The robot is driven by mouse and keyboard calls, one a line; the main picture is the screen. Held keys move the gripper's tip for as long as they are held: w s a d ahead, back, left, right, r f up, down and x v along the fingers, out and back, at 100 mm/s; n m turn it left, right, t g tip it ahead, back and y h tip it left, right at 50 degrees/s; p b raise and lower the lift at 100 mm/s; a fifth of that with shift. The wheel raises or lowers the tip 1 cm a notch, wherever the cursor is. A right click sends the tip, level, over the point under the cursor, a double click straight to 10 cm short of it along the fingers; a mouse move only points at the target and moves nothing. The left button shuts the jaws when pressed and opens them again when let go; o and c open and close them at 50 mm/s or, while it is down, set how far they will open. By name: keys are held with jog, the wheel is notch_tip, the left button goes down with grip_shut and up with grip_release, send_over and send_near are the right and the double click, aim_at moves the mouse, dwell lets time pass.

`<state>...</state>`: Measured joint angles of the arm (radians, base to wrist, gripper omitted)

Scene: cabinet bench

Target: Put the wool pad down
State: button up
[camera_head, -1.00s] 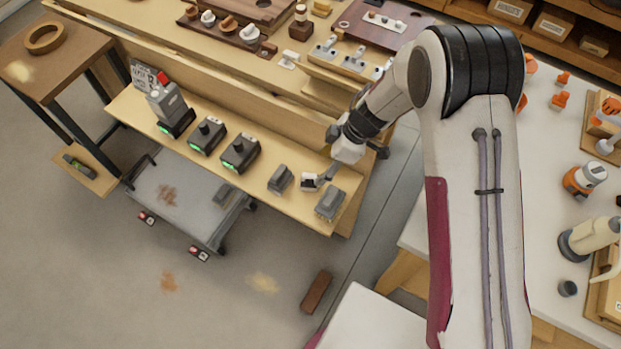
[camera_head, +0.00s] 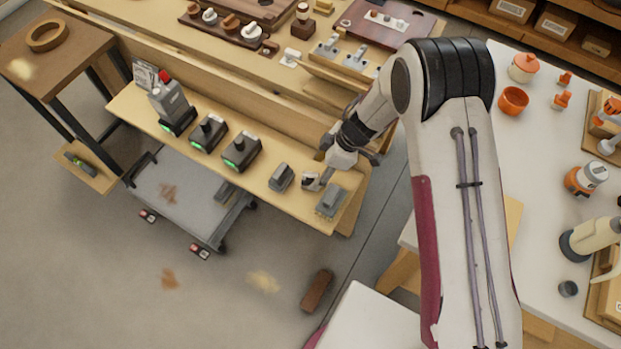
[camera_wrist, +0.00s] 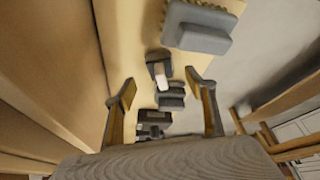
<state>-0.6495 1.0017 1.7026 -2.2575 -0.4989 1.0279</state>
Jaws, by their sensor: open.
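A small dark block with a white face, which looks like the wool pad (camera_head: 311,181), rests on the narrow wooden bench near its right end. In the wrist view the same pad (camera_wrist: 158,66) lies just beyond my fingertips, roughly between them in the picture. My gripper (camera_head: 338,170) is beside it, to its upper right. In the wrist view my gripper (camera_wrist: 166,88) has its two fingers spread apart with nothing held between them. How far the fingertips are above the bench is hard to tell.
A grey block with a tan, bristly edge (camera_wrist: 200,28) lies beside the pad; another grey block (camera_head: 281,177) is left of it. Several dark units with green lights, such as this one (camera_head: 241,151), stand farther left. A raised wooden ledge (camera_head: 235,97) runs behind.

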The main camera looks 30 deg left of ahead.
aim_at(314, 174)
jog(key=shift+a+f, duration=0.1)
jog(key=shift+f, duration=0.05)
jog(key=shift+x, duration=1.55)
jog(key=shift+s+a+f, duration=0.3)
jog(key=shift+a+f, duration=0.15)
jog(key=shift+f, duration=0.3)
jog(key=shift+c, duration=0.5)
jog(key=c, duration=1.1)
jog(key=shift+r, duration=0.1)
jog(key=shift+r, duration=4.9)
